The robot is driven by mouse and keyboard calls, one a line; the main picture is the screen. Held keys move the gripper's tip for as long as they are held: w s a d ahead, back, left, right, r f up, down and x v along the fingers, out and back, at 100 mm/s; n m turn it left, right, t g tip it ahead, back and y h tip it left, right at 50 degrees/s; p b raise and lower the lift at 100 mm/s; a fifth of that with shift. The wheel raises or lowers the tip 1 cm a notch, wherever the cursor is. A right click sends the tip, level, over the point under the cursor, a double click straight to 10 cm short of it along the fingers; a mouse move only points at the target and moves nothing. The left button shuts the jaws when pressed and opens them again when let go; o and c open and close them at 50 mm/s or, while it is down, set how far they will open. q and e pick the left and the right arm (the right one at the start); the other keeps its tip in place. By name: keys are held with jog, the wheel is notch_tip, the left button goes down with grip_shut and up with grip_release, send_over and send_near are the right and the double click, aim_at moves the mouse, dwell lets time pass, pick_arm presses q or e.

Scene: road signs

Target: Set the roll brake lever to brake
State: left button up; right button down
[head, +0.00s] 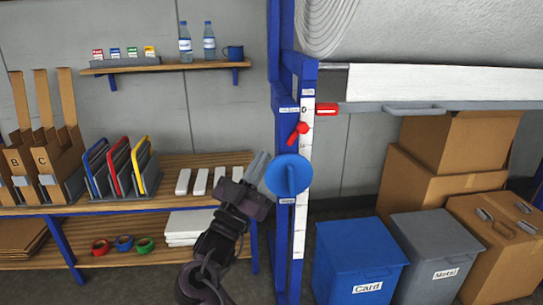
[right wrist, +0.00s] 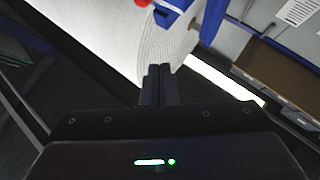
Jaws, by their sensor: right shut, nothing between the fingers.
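A small red lever (head: 298,132) sits on the blue upright post of the roll stand, in the middle of the head view. It is tilted, with its rounded end at the upper right. A small label (head: 289,109) is above it, too small to read. Below the lever is a round blue knob (head: 288,175) with a raised grip. My right gripper (head: 260,158) is shut and empty, just left of the blue knob and below the lever, apparently apart from both. In the right wrist view its fingers (right wrist: 160,70) are together, with the white roll (right wrist: 120,35) beyond. My left gripper is out of view.
A white paper roll (head: 440,32) hangs at upper right above a grey bar (head: 450,106) with a red block (head: 326,108). A wooden shelf (head: 165,165) with folders stands left. A blue bin (head: 357,262), a grey bin (head: 432,252) and cardboard boxes (head: 465,140) stand right.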

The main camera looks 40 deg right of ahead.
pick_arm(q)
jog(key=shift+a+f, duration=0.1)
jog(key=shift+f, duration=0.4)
pick_arm(e)
jog(key=a, duration=0.1)
jog(key=a+f, duration=0.1)
jog(key=a, duration=0.1)
jog(key=shift+s+f, duration=0.15)
jog(key=shift+s, duration=0.1)
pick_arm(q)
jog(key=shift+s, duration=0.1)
